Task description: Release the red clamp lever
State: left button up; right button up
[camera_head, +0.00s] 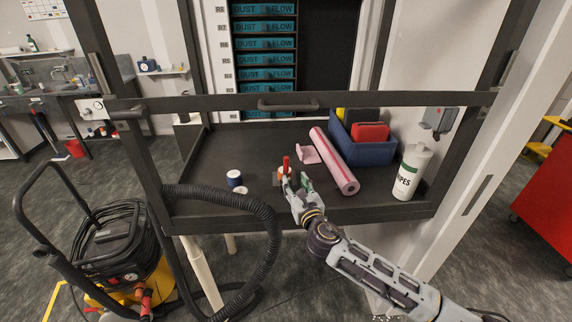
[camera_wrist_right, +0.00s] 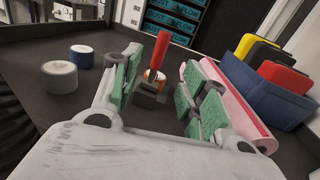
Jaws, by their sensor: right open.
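The red clamp lever (camera_head: 286,164) stands upright on a small dark clamp base on the black bench top. In the right wrist view the lever (camera_wrist_right: 160,54) rises from the dark base (camera_wrist_right: 151,91), between and beyond my fingertips. My right gripper (camera_head: 297,187) reaches in from the lower right. In the wrist view its green-padded fingers (camera_wrist_right: 158,88) are spread apart, with no contact on the lever visible. My left gripper is not in view.
A dark frame bar with a handle (camera_head: 288,105) crosses above the bench. A black hose (camera_head: 262,212) loops at the front left.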

aim_at(287, 167)
jog(key=shift+w+a+p, duration=0.2)
jog(key=shift+w+a, duration=0.15)
jog(key=shift+w, duration=1.55)
jog(key=shift+w+a+p, duration=0.15)
jog(key=shift+w+a, duration=0.25)
jog(key=shift+w, duration=1.45)
jog(key=shift+w+a+p, duration=0.2)
jog(key=shift+w+a, duration=0.15)
jog(key=shift+w, duration=1.55)
grip_shut()
